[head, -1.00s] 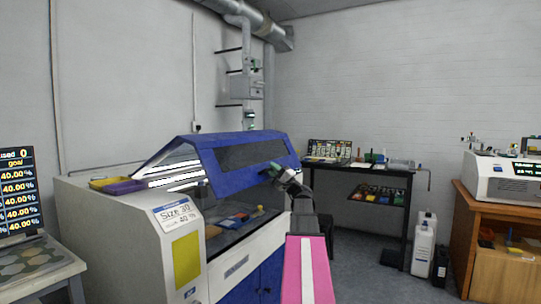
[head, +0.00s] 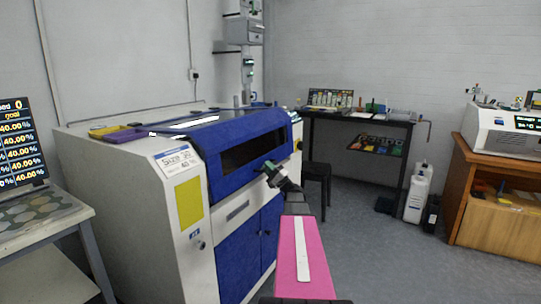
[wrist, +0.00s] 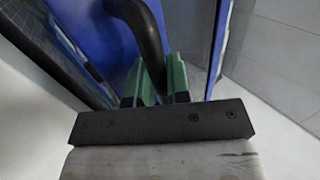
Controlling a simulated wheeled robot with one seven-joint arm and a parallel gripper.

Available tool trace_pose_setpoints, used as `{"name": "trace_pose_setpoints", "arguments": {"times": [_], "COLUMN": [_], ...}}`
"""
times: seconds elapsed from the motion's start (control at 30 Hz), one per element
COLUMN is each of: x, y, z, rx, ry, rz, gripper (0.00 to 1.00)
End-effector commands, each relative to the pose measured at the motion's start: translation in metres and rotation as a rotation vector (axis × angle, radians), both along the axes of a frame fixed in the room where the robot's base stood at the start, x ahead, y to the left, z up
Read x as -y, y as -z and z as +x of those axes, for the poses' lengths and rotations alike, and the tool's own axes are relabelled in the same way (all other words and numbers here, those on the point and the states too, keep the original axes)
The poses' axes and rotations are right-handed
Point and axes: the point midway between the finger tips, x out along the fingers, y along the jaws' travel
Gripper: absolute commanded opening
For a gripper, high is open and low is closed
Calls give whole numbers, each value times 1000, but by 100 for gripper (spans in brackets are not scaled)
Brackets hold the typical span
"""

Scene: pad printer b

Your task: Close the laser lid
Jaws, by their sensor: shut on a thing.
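The blue laser lid (head: 212,134) with its dark window lies down over the white and blue laser machine (head: 188,245) in the head view. Its front panel hangs at the machine's front and the bed inside is hidden. My gripper (head: 272,172) is at the lid's front lower edge, toward its right end. In the wrist view the green fingers of my gripper (wrist: 160,82) are shut on a black curved handle (wrist: 148,35) against the blue lid (wrist: 105,45).
Purple and yellow trays (head: 120,132) lie on the machine's top left. A black stool (head: 318,180) stands just right of my gripper. Grey floor (head: 370,255) is clear at the right front.

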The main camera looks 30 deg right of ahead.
Motion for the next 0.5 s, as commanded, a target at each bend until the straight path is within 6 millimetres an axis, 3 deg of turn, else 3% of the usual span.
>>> {"name": "trace_pose_setpoints", "arguments": {"times": [0.03, 0.2, 0.37, 0.5], "x": [-2, -8, -11, -10], "y": [12, 37, 51, 49], "z": [6, 13, 17, 16], "rx": [-7, -7, -5, -4], "ry": [-5, -6, -5, -3], "rz": [2, 1, 0, 1], "gripper": [0, 0, 0, 0]}}
